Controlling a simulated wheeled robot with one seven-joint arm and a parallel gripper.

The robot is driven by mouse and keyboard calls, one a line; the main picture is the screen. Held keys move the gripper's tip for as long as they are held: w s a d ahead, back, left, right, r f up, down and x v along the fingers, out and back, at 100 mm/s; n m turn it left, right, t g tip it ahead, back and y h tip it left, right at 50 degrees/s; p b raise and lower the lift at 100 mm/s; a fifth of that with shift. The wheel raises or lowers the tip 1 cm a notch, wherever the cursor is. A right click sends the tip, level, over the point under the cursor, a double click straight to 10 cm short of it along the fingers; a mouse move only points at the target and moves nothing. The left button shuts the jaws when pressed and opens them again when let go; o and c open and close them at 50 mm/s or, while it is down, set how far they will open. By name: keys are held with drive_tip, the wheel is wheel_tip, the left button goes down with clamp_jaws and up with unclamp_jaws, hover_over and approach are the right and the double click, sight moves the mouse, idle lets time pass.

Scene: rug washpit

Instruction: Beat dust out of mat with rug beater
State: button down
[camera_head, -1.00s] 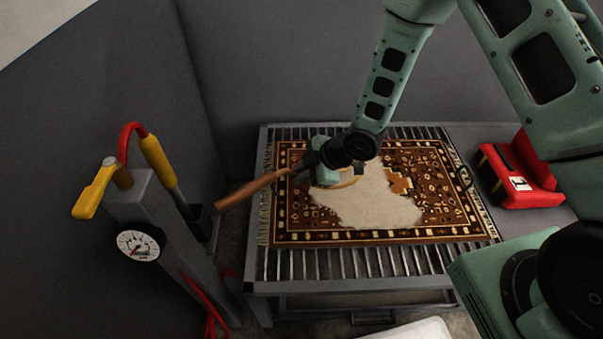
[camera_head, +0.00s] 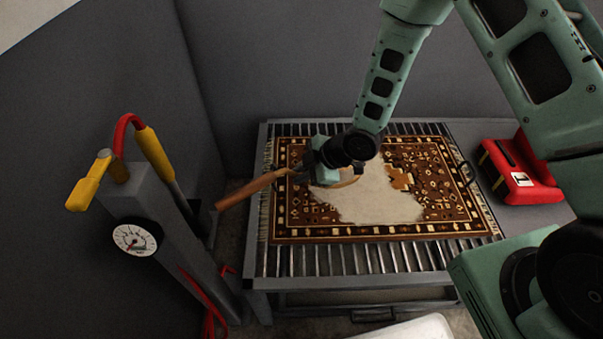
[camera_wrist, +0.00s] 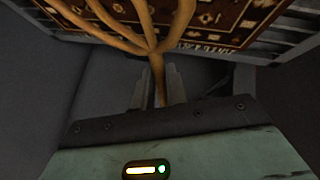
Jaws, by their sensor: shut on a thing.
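The mat (camera_head: 440,195) is a brown patterned rug with fringed ends, lying flat on a slatted metal table. A large pale dust patch (camera_head: 370,203) covers its middle. My gripper (camera_head: 303,168) is over the mat's left part and is shut on the rug beater (camera_head: 250,188), whose wooden handle sticks out left past the mat's edge. In the wrist view, the beater's tan rods (camera_wrist: 155,45) fan out from between my gripper's fingers (camera_wrist: 158,88), with the mat beyond. My arm hides most of the beater's head in the head view; I cannot tell whether it touches the mat.
A grey post with a pressure gauge (camera_head: 134,239) and a yellow-handled wand (camera_head: 155,155) with red hose stands left of the table (camera_head: 330,262). A red case (camera_head: 520,175) lies on the right side surface. Grey walls close off the back and left.

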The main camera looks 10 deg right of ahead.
drive_tip(key=shift+r, duration=0.35)
wheel_tip(320, 180, down, 5)
drive_tip(key=b, duration=0.4)
wheel_tip(320, 180, up, 5)
drive_tip(key=p, duration=0.3)
drive_tip(key=shift+f+p, duration=0.2)
drive_tip(key=shift+p, duration=0.2)
drive_tip(key=shift+f, duration=0.1)
